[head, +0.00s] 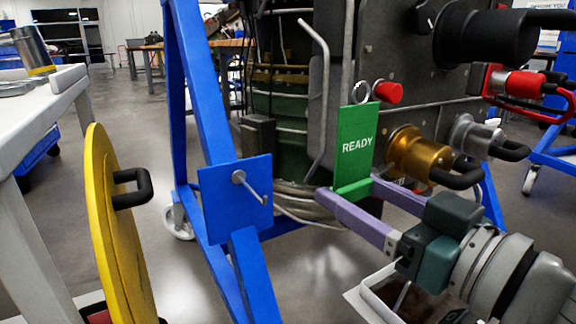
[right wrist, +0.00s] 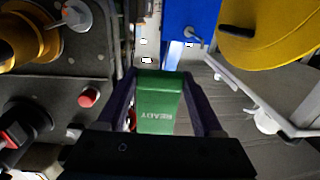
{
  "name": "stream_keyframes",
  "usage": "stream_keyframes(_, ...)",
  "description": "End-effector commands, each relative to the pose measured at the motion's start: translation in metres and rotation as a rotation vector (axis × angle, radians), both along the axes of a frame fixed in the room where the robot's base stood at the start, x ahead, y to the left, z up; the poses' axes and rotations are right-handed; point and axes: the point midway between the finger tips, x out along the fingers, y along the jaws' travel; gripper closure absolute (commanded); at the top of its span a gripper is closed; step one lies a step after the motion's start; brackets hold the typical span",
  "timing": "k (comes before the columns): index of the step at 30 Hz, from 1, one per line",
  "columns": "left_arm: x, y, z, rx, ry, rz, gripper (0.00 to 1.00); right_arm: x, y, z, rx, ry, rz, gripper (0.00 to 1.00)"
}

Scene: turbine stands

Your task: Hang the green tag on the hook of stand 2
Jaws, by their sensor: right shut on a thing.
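The green tag (head: 355,150) reads READY and stands upright, with a metal ring (head: 361,92) at its top. My right gripper (head: 352,190), with purple fingers, is shut on the tag's lower end. The tag also shows between the fingers in the right wrist view (right wrist: 160,105). The metal hook (head: 250,187) sticks out from a blue plate (head: 222,200) on the blue stand frame, left of the tag and apart from it. The hook also shows in the right wrist view (right wrist: 190,36). No stand number is readable. My left gripper is out of view.
A yellow disc (head: 115,235) with a black handle stands left of the hook. Behind the tag is a dark turbine housing with a brass fitting (head: 412,155), a red knob (head: 388,92) and a bent grey pipe (head: 322,100). Open space lies between tag and hook.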

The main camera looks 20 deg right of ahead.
Motion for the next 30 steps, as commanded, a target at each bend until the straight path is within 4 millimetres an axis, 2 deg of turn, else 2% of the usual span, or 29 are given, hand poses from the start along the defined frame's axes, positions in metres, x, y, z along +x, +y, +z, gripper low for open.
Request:
stream_keyframes(1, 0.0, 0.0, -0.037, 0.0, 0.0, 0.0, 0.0, 0.004, 0.008, -0.039, 0.007, -0.002, -0.013, 1.0)
stream_keyframes(3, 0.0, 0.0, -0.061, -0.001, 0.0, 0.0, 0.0, 0.009, 0.019, -0.067, 0.008, -0.001, -0.028, 1.0)
stream_keyframes(6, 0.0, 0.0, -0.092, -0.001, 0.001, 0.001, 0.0, 0.016, 0.036, -0.1, 0.007, -0.002, -0.042, 1.0)
stream_keyframes(9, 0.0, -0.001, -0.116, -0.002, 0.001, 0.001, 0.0, 0.022, 0.051, -0.125, 0.005, -0.001, -0.052, 1.0)
stream_keyframes(12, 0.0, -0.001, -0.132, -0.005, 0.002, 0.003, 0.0, 0.027, 0.064, -0.141, 0.003, -0.001, -0.057, 1.0)
stream_keyframes(15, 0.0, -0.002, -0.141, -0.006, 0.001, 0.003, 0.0, 0.03, 0.072, -0.149, 0.001, -0.002, -0.059, 1.0)
stream_keyframes(20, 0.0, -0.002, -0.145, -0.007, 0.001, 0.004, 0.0, 0.035, 0.078, -0.152, -0.001, -0.001, -0.06, 1.0)
stream_keyframes(30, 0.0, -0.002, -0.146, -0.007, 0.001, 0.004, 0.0, 0.066, 0.082, -0.15, -0.001, -0.002, -0.059, 1.0)
